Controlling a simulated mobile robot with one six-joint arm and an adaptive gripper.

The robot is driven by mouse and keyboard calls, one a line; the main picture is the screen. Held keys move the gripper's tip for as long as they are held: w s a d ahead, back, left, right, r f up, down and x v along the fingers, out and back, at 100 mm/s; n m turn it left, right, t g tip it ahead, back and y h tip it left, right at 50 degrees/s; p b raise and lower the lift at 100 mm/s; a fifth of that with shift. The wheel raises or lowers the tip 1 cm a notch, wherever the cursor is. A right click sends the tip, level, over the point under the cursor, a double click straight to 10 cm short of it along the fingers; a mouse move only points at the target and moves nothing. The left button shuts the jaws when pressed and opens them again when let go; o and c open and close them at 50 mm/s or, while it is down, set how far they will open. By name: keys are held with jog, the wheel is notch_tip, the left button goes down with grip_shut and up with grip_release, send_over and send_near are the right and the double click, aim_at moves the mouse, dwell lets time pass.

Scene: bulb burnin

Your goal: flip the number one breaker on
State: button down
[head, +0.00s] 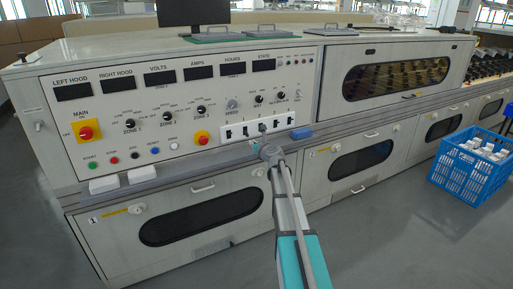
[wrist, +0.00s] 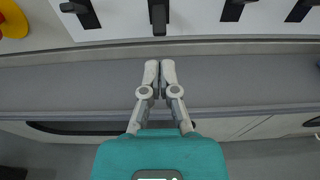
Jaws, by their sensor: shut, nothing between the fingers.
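The white breaker strip (head: 253,133) sits low on the console front, with a row of black levers. The leftmost lever (head: 229,133) also shows at the upper left of the wrist view (wrist: 82,14). The second lever (wrist: 158,18) stands right above my fingertips in the wrist view. My gripper (wrist: 160,66) is shut and empty, in front of the grey ledge, just below the strip and apart from the levers. In the head view my gripper (head: 266,150) is below the strip's middle.
A red and yellow knob (head: 202,138) is left of the strip; its edge also shows in the wrist view (wrist: 12,22). A blue block (head: 302,133) lies on the ledge to the right. A blue crate (head: 470,178) stands on the floor at right.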

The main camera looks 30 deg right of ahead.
aim_at(246, 138)
jog(key=shift+w+f+b, duration=0.15)
jog(key=shift+w+f, duration=0.05)
jog(key=shift+w, duration=0.95)
jog(key=shift+w+f+b, duration=0.15)
jog(key=shift+w, duration=1)
jog(key=shift+s+d+r+p, duration=0.1)
jog(key=shift+d+r+p, duration=0.1)
jog(key=shift+p, duration=0.15)
